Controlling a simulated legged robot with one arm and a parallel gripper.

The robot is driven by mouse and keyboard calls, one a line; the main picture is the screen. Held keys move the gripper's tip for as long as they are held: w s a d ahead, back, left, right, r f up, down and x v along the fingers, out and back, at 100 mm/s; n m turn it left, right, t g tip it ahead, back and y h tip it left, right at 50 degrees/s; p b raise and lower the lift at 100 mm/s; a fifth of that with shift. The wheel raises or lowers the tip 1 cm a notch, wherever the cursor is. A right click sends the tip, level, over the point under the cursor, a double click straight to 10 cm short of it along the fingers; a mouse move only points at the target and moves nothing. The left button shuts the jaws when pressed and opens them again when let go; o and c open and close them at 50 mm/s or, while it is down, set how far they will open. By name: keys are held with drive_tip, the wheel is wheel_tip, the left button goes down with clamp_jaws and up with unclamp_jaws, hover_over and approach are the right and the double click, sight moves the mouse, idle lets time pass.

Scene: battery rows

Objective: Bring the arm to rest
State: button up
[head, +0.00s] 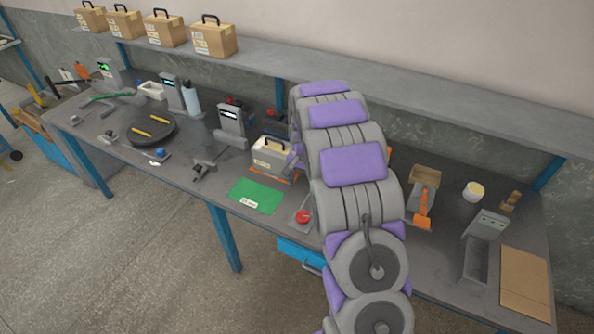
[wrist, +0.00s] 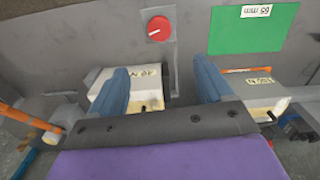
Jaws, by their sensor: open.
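My arm, grey with purple pads, reaches over the workbench (head: 190,185) in the head view and hides part of its middle. My gripper (wrist: 165,90) shows in the wrist view with two blue fingers spread wide apart, open. A pale battery-like block (wrist: 148,92) with dark lettering lies beyond and partly behind the left finger. A second pale block (wrist: 262,90) lies by the right finger. I cannot tell whether either touches a finger. In the head view a pale block with a dark handle (head: 270,157) stands just left of my arm.
A green mat (head: 256,196) and a red knob (head: 303,216) lie near the front edge. Boxes with handles (head: 214,37) stand on the shelf (head: 400,97) behind. A black round tray (head: 152,130) is at left. An orange-handled tool (head: 423,205) and cardboard (head: 525,282) are at right.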

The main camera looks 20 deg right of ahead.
drive_tip(key=s+a+r+n, duration=0.2)
drive_tip(key=s+a+r, duration=0.3)
drive_tip(key=s, duration=0.4)
drive_tip(key=s+a+r+n+g, duration=0.1)
drive_tip(key=s+a+r+n, duration=0.1)
drive_tip(key=s+a+r, duration=0.5)
drive_tip(key=s+a+r+n, duration=0.2)
drive_tip(key=s+r, duration=0.2)
drive_tip(key=s, duration=0.7)
drive_tip(key=s+a+n, duration=0.2)
drive_tip(key=s+n, duration=0.1)
drive_tip(key=s, duration=1)
drive_tip(key=shift+a+g+b, duration=0.3)
drive_tip(key=shift+g, duration=0.1)
